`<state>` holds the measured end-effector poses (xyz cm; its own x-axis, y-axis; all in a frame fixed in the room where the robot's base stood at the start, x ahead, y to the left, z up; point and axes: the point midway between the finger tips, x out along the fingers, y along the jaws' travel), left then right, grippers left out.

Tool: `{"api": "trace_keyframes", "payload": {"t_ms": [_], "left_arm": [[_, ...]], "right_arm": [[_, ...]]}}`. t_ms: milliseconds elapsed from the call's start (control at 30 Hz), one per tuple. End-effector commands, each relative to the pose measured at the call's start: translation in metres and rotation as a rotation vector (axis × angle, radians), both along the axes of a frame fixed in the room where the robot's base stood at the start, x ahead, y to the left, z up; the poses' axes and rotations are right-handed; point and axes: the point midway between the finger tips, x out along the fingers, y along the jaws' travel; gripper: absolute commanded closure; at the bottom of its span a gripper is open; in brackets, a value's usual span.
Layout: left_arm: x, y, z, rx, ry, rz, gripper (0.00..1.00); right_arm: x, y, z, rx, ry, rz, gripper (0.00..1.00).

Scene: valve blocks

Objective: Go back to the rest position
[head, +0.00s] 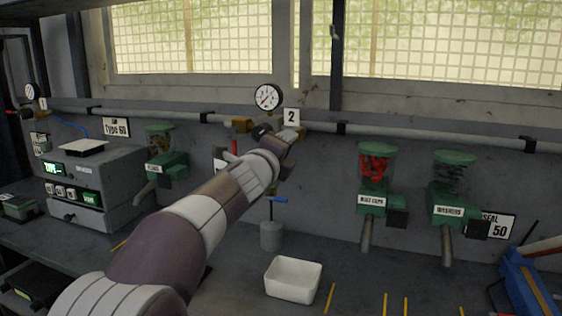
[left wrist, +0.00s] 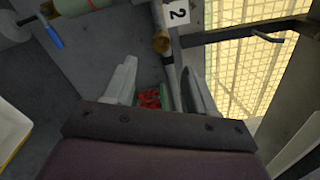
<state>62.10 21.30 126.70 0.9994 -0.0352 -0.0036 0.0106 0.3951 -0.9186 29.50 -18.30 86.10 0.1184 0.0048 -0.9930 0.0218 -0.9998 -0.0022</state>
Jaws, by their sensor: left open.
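My left arm comes in from the lower left of the head view and reaches to the centre. Its gripper (head: 287,147) is up near the wall pipe, beside the label "2" and below the round gauge (head: 267,97); the arm partly hides it. In the left wrist view, the two fingers (left wrist: 158,62) stand apart with nothing held between them. Behind the gap, the red contents of a dispenser (left wrist: 150,98) show at a distance. My right gripper is in neither view.
A white bin (head: 293,279) stands on the bench below the arm. A blue-handled valve (head: 279,200) and grey cylinder (head: 271,236) are just right of the arm. Green dispensers (head: 375,185) line the wall. A grey control box (head: 97,183) stands left.

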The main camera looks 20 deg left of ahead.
Motion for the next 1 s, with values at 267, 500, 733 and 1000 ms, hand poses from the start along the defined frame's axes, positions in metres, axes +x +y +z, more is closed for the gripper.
{"api": "trace_keyframes", "payload": {"t_ms": [267,500,733,1000], "left_arm": [[-0.016,0.001,0.001,0.0,0.0,0.0,0.44],[-0.016,0.001,0.001,0.0,0.0,0.0,0.44],[-0.027,0.006,-0.081,-0.342,0.203,0.096,0.44],[-0.156,-0.001,-0.298,-1.213,0.705,0.679,0.44]], "right_arm": [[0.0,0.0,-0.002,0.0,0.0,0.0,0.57],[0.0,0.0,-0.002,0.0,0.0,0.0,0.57],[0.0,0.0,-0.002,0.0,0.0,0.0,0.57],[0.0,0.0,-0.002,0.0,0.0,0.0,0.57]]}}
